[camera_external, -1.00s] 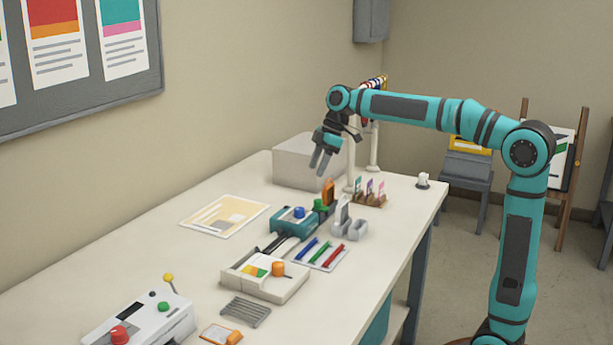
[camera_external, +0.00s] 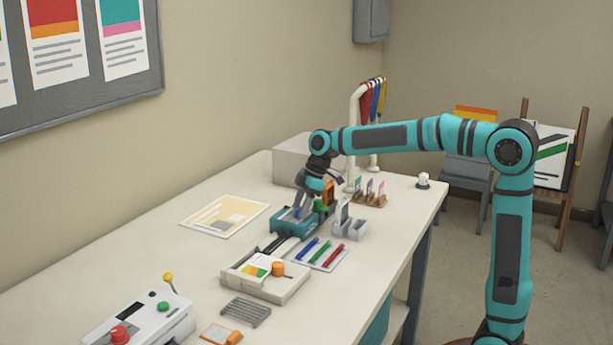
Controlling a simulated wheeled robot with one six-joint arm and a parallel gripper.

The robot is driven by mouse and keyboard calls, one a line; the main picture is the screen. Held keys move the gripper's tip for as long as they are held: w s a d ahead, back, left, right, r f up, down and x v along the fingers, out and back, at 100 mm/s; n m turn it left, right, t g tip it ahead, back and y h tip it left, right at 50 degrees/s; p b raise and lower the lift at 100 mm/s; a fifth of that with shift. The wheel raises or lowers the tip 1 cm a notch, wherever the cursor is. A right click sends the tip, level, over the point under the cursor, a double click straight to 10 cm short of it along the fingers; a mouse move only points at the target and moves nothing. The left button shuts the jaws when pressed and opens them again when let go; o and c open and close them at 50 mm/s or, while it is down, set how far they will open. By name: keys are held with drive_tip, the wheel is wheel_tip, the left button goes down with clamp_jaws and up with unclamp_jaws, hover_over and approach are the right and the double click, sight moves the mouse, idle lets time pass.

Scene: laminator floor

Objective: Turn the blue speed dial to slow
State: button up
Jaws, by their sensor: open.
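The teal laminator (camera_external: 288,227) stands on the white table. Its blue speed dial (camera_external: 297,212) is on top and is now partly hidden by my gripper. My gripper (camera_external: 302,207) points down right over the dial, with its fingers low at the dial's height. The jaws are open. The picture is too small to tell whether the fingers touch the dial or which way the dial is turned. An orange part (camera_external: 328,192) and a green knob (camera_external: 321,205) are close by on the right of my fingers.
A grey box (camera_external: 292,160) stands behind the laminator. A pen tray (camera_external: 319,254), grey cups (camera_external: 350,229) and a card holder (camera_external: 369,197) are at the right. A white tray (camera_external: 290,291) is in front. The table is clear left of the paper sheet (camera_external: 225,215).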

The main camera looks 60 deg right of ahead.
drive_tip(key=c, duration=1)
drive_tip(key=shift+o, duration=0.2)
drive_tip(key=shift+m, duration=0.4)
drive_tip(key=m+h, duration=0.1)
drive_tip(key=m, duration=0.1)
drive_tip(key=m+t+h, duration=0.1)
drive_tip(key=m, duration=0.1)
drive_tip(key=shift+a+f+m, duration=0.1)
drive_tip(key=shift+a+m, duration=0.05)
drive_tip(key=shift+m, duration=0.25)
drive_tip(key=m+h, duration=0.1)
drive_tip(key=m, duration=0.2)
drive_tip(key=m+h, duration=0.1)
drive_tip(key=m, duration=0.2)
drive_tip(key=shift+a, duration=0.15)
